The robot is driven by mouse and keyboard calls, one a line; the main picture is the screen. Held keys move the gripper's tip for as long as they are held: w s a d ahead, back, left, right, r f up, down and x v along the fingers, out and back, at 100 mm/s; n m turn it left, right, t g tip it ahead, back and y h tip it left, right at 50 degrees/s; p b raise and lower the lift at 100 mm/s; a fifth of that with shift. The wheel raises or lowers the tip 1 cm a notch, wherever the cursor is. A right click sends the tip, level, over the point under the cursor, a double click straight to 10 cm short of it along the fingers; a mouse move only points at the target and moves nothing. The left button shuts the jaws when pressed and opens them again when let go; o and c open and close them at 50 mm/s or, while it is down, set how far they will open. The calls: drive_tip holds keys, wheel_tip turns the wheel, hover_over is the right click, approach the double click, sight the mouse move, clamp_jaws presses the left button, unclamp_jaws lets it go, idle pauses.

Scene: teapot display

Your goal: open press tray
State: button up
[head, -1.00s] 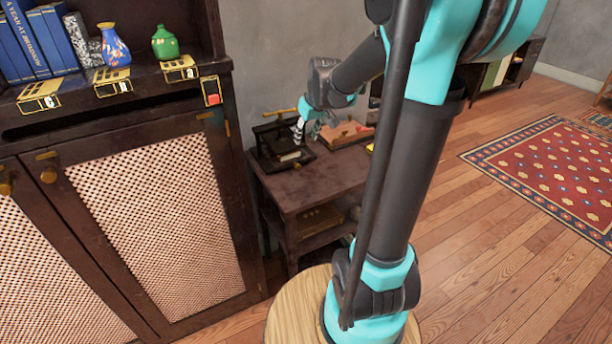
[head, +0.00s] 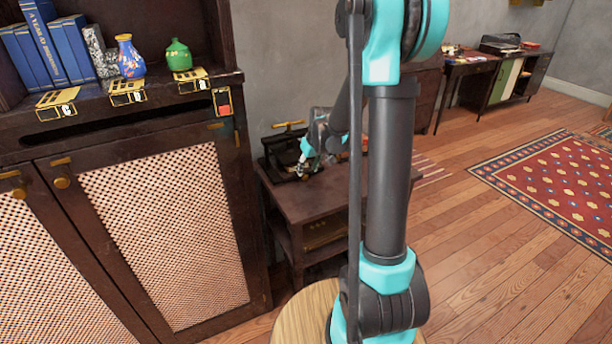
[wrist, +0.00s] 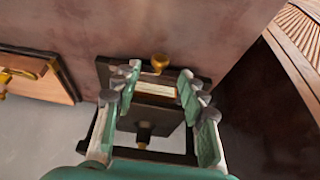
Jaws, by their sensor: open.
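The dark press (head: 285,150) with a brass T-shaped handle (head: 288,125) stands on the small side table, against the wall. In the wrist view the press tray (wrist: 155,88) shows as a dark slab with a pale strip. A round brass knob (wrist: 160,62) sits at its edge. My gripper (wrist: 158,80) is open, with its fingers on either side of the tray and the knob between and just beyond the tips. I cannot tell whether they touch. In the head view my gripper (head: 306,160) is at the press's front right and hides part of it.
The side table (head: 315,200) has bare top in front of the press. A wooden box (wrist: 40,75) with brass fittings lies beside the press. A tall cabinet (head: 170,235) with mesh doors stands close on the left. Open floor and a red rug (head: 560,170) lie to the right.

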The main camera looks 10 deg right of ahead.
sight(306, 176)
drive_tip(key=shift+x, duration=2.35)
clamp_jaws()
